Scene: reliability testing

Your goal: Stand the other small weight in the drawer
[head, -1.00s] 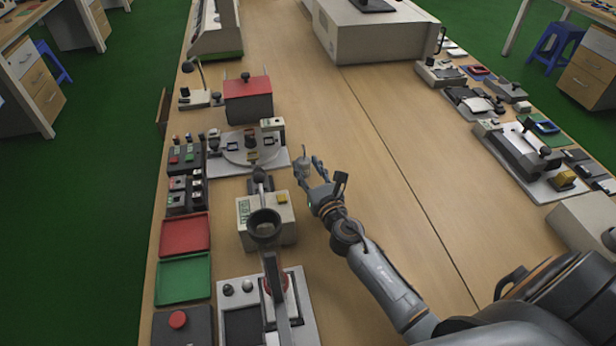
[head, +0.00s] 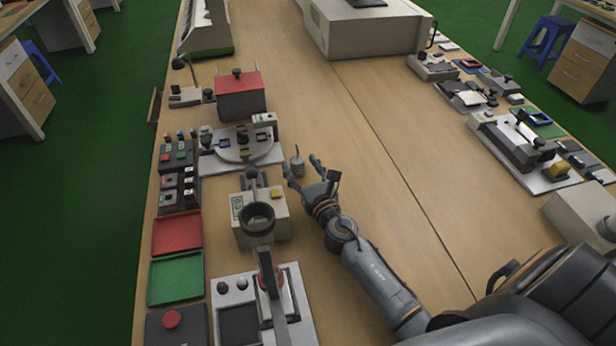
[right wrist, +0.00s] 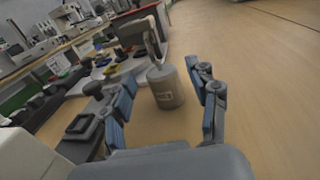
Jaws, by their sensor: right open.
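A small grey cylindrical weight (head: 298,165) with a thin knob on top stands upright on the table, right of the round-plate fixture. It also shows in the right wrist view (right wrist: 166,88), with a pale label on its side. My right gripper (head: 301,167) is open, its two fingers spread just on the near side of the weight. In the right wrist view the fingers (right wrist: 166,108) flank the line to the weight, and nothing is held. My left gripper is out of view. I cannot make out an open drawer for the weight in these views.
A fixture with a round plate (head: 238,148) is left of the weight, and a box-shaped device with a black cup (head: 262,222) is nearer. A red-lidded box (head: 240,95) stands farther back. Red (head: 177,234) and green trays (head: 176,279) lie left. The table's middle is clear.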

